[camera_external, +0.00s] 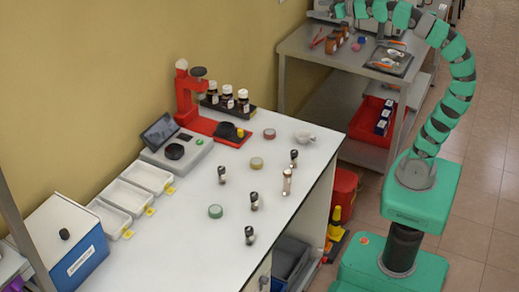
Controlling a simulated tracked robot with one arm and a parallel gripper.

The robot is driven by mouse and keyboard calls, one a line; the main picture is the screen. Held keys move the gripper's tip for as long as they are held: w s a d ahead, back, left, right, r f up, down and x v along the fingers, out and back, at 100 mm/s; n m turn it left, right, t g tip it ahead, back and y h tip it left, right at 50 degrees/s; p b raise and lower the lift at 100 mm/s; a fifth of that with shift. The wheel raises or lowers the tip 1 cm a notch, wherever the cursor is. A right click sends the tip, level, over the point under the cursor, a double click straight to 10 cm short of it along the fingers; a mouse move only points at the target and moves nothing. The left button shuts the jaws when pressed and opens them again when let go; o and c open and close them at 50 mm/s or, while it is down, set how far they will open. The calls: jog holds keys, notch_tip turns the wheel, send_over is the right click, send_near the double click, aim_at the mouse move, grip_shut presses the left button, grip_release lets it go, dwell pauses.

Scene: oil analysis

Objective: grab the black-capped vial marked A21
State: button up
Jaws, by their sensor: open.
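Several small black-capped vials stand apart on the white bench: one at the left (222,174), one in the middle (254,201), one nearest the front (249,235) and one at the back right (294,158). A paler, beige vial-like item (287,181) stands near the right edge. Their markings are too small to read, so I cannot tell which is A21. My arm rises from its green base at the right and curves left along the top edge of the picture. My gripper cannot be made out there, and no vial is seen held.
The white bench (165,255) has clear room around the vials. A red stand (190,105), dark bottles (228,97), a grey instrument (175,150), white trays (128,196) and a blue box (72,252) line the wall side. Small round tins (215,211) and a white mortar (305,137) also stand there.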

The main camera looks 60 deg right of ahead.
jog(key=shift+s+d+r+h, duration=0.15)
jog(key=shift+s+d+r, duration=0.2)
jog(key=shift+d, duration=0.2)
jog(key=shift+s+d+r+h, duration=0.15)
jog(key=shift+s+d+r, duration=0.1)
jog(key=shift+d+r, duration=0.2)
jog(key=c, duration=1.1)
